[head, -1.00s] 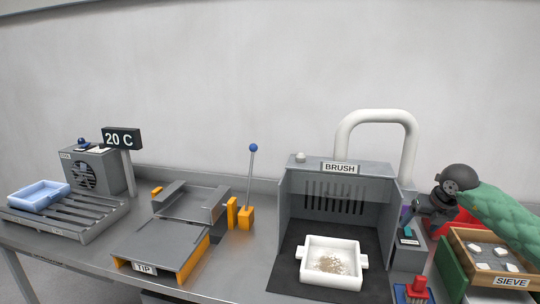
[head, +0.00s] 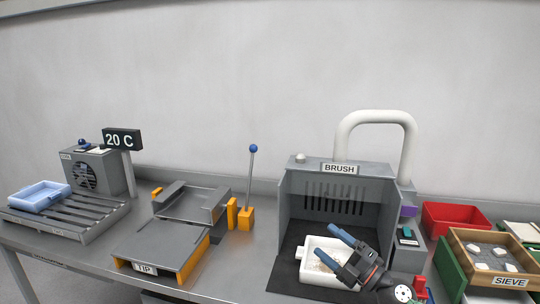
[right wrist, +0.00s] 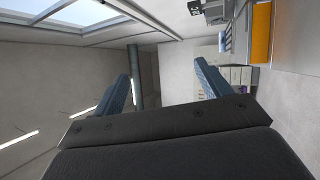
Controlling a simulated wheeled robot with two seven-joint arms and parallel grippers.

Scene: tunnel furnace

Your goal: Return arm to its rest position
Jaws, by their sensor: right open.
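My right gripper (head: 338,249) is in front of the brush booth (head: 340,195) in the head view, above the white tray (head: 311,275) as seen from there. Its two blue fingers are spread apart with nothing between them. In the right wrist view the same open fingers (right wrist: 165,85) point at empty air, with wall and ceiling beyond. The gripper hides the right part of the tray; some pale crumbs show in it. My left gripper is not in view.
A wooden SIEVE box (head: 470,262) with several pale pieces and a red bin (head: 452,217) stand at the right. The TIP station (head: 160,247), a blue-knobbed lever (head: 250,185) and a cooling rack with a blue tray (head: 39,195) are to the left.

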